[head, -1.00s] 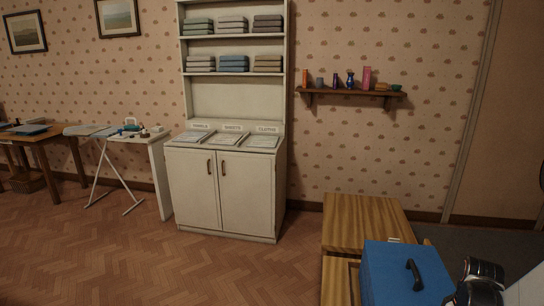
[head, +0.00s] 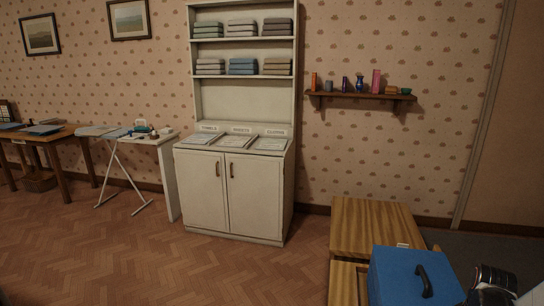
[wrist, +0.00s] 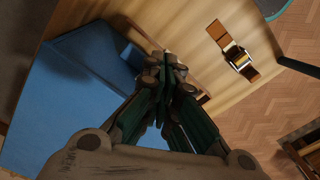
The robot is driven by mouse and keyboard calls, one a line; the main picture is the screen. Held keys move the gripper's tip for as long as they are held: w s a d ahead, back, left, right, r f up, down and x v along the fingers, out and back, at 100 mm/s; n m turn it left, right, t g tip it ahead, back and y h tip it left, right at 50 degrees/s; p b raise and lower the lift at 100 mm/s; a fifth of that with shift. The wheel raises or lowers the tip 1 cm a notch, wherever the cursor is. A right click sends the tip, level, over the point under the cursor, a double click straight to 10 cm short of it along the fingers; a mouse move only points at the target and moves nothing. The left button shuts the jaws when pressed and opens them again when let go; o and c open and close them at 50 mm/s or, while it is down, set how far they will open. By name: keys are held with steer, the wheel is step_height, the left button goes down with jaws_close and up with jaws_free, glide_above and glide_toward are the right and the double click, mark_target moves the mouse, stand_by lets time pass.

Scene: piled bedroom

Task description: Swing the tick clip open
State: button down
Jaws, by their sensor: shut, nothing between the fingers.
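My gripper (wrist: 165,68) is shut and empty in the wrist view, with its dark green fingers together over the edge of a blue box (wrist: 65,115). The same blue box, with a black handle on top, shows in the head view (head: 400,272). A brown strap with a gold and silver buckle-like middle (wrist: 238,58) lies on the wooden top, up and right of my fingertips and apart from them. I cannot tell for sure which part is the tick clip. My fingers hide part of the box edge and the wood behind it.
The wooden furniture (head: 372,222) stands beside the blue box. A white cabinet (head: 205,185) with trays, an ironing board (head: 100,131) and a wall shelf (head: 360,96) are farther off. Parquet floor (head: 150,270) is free at the left.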

steer(key=shift+f+b, duration=1.3)
steer(key=shift+f, duration=0.25)
stand_by(0.4)
step_height(320, 180, up, 8)
steer(key=p, duration=0.5)
stand_by(0.4)
